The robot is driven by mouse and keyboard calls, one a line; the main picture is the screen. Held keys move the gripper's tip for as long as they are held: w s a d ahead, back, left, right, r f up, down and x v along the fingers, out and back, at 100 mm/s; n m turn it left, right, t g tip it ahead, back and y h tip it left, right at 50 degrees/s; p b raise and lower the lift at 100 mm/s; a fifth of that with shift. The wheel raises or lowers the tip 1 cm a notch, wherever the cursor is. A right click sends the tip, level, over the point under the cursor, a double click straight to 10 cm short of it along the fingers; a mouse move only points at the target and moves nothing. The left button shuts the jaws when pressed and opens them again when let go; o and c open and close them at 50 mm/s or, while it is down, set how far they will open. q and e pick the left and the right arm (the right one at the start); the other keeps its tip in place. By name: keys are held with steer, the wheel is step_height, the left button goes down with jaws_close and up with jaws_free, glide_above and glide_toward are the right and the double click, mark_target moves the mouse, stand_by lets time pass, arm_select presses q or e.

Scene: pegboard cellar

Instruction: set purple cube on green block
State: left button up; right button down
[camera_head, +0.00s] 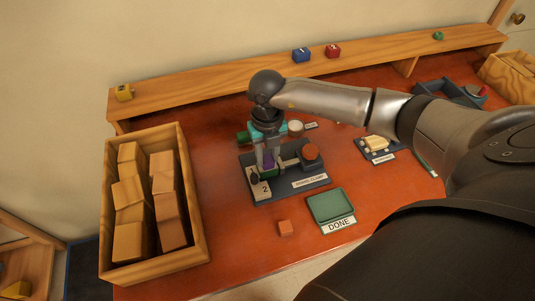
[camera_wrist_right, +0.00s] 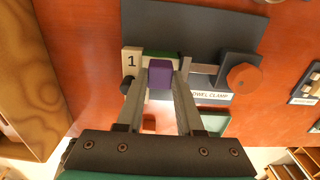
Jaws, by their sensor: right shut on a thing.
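The purple cube (camera_head: 268,172) is held between the fingertips of my right gripper (camera_head: 267,163), over the left part of the dowel clamp board (camera_head: 289,190). In the right wrist view the purple cube (camera_wrist_right: 160,77) fills the gap between both fingers of the gripper (camera_wrist_right: 161,78). A dark green block (camera_wrist_right: 146,56) shows there just beyond the cube, partly covered by it. I cannot tell whether cube and block touch. A green piece (camera_head: 243,137) shows behind the board in the head view. My left gripper is not in view.
The clamp has an orange-red knob (camera_head: 310,152) right of the gripper. A small orange cube (camera_head: 285,228) and the green DONE tray (camera_head: 329,205) lie in front. A wooden crate (camera_head: 202,240) of blocks stands left. A raised shelf (camera_head: 210,92) runs along the back.

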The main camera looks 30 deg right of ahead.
steer(key=shift+c, duration=0.3)
jaws_free()
stand_by(0.4)
steer(key=shift+r+p, duration=2.55)
steer(key=shift+r, duration=0.55)
steer(key=shift+f, duration=0.1)
